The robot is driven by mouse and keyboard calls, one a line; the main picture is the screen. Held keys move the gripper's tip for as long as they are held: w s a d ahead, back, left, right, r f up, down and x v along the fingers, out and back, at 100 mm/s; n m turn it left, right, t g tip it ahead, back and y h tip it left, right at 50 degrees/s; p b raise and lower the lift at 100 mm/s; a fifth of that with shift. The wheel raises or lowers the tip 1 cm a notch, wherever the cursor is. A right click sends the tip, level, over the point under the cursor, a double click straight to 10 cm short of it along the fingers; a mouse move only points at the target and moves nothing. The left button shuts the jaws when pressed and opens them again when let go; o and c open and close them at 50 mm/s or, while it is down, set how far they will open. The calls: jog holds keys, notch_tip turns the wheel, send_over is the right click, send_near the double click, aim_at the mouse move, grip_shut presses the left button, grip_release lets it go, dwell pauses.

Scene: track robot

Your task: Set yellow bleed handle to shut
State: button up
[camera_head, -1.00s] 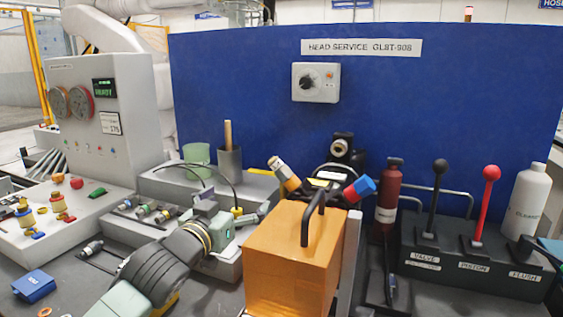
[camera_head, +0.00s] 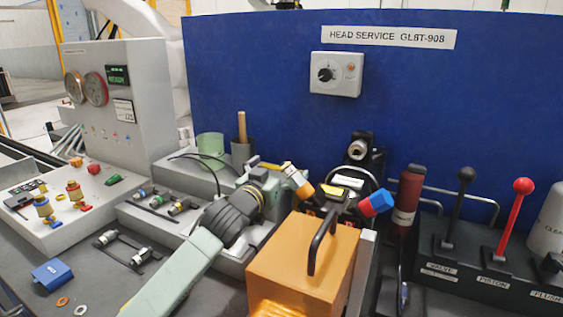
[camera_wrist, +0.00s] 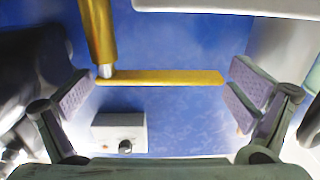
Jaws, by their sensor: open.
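The yellow bleed handle (camera_wrist: 160,77) is a flat bar lying crosswise in the wrist view, joined at its left end to a brass-coloured stem (camera_wrist: 98,35). My gripper (camera_wrist: 162,90) is open, with one pad to the left and one to the right of the bar. The bar's right end is close to the right pad; I cannot tell whether they touch. The gripper partly hides the handle's mount there.
An orange block (camera_head: 300,262) with a black handle stands right of my arm. A black lever (camera_head: 458,210) and a red lever (camera_head: 512,215) rise at the right. A blue panel with a dial box (camera_head: 335,75) stands behind. Green and grey cups stand behind the gripper.

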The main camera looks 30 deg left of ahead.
jog(key=shift+w, duration=0.4)
jog(key=shift+c, duration=0.2)
